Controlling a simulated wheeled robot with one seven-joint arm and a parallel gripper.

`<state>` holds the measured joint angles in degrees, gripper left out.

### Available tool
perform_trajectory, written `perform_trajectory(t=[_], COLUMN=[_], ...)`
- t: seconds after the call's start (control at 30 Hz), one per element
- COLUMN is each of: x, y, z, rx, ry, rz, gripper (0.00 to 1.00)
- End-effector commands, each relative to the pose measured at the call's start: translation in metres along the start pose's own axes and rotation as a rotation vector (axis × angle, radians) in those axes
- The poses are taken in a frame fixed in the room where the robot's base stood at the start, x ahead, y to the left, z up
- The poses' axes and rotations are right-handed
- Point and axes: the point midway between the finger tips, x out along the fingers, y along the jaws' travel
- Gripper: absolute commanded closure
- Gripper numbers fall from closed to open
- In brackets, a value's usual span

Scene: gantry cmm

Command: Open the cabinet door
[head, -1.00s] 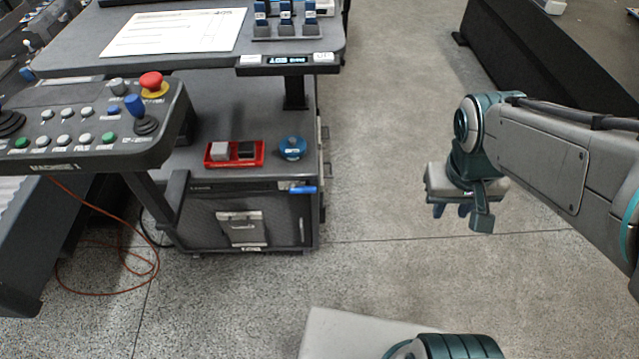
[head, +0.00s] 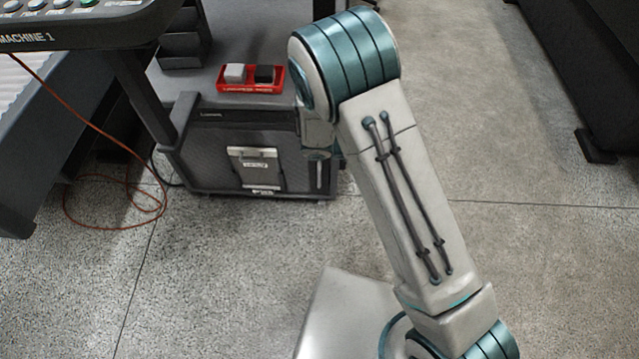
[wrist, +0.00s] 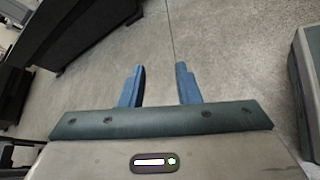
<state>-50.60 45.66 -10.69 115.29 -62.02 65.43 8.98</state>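The dark cabinet (head: 205,165) stands under the workstation, left of centre in the head view. Its front carries a light plate with a label (head: 254,168). A thin upright handle (head: 318,176) shows near its right edge, just beside my arm. The front looks closed. My arm crosses in front of the cabinet's right side and hides part of it. My gripper is hidden behind the arm in the head view. In the wrist view my gripper (wrist: 160,88) has its two blue fingers wide apart, with only floor between them.
A red tray (head: 250,88) with a white and a black block sits on the cabinet top. The Machine 1 console (head: 90,30) stands at left, with an orange cable (head: 125,225) on the floor. Open floor lies right of the cabinet; a dark structure (head: 590,70) is at far right.

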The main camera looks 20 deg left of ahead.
Motion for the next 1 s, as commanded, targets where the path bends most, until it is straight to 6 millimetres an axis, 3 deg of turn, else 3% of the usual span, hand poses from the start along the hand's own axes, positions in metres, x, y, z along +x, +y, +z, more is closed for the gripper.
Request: perform_trajectory(t=[0.03, 0.1, 0.37, 0.6, 0.8, 1.0], x=[0.002, -0.001, -0.018, -0.036, -0.045, -0.046], y=[-0.010, -0.017, -0.058, -0.120, -0.158, -0.166], z=[-0.032, -0.066, -0.193, -0.298, -0.345, -0.360], rx=[-0.061, -0.136, -0.399, -0.611, -0.714, -0.743], ry=[-0.013, -0.028, -0.066, -0.073, -0.067, -0.063], rz=[0.073, 0.178, 0.593, 0.973, 1.170, 1.228], gripper=[0.70, 0.70, 0.70, 0.70, 0.70, 0.70])
